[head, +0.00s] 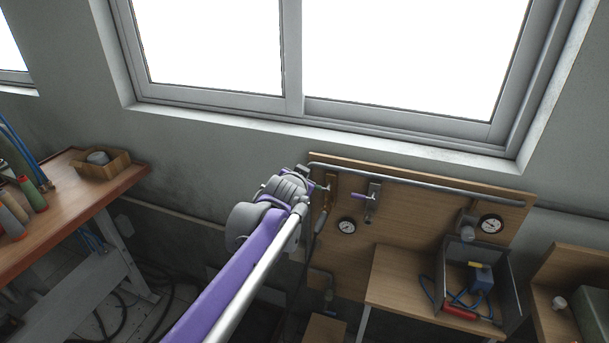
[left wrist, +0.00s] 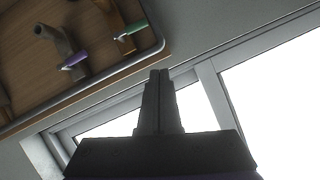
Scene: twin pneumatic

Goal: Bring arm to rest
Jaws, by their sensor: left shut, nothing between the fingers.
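My left arm (head: 240,270) reaches up from the bottom of the head view to the upper left corner of a wooden panel (head: 410,230). Its hand end is mostly hidden by my own arm links there. In the left wrist view my left gripper (left wrist: 159,80) is shut and empty, its fingers together in front of the wall and window. A valve with a purple handle (left wrist: 73,61) and one with a green handle (left wrist: 131,31) sit on the panel, apart from the fingers. The purple-handled valve also shows in the head view (head: 371,199). My right gripper is not in view.
A pipe (head: 430,185) runs along the panel's top. Gauges (head: 491,223) and a wooden shelf with a grey box (head: 470,275) are at right. A large window (head: 400,55) is above.

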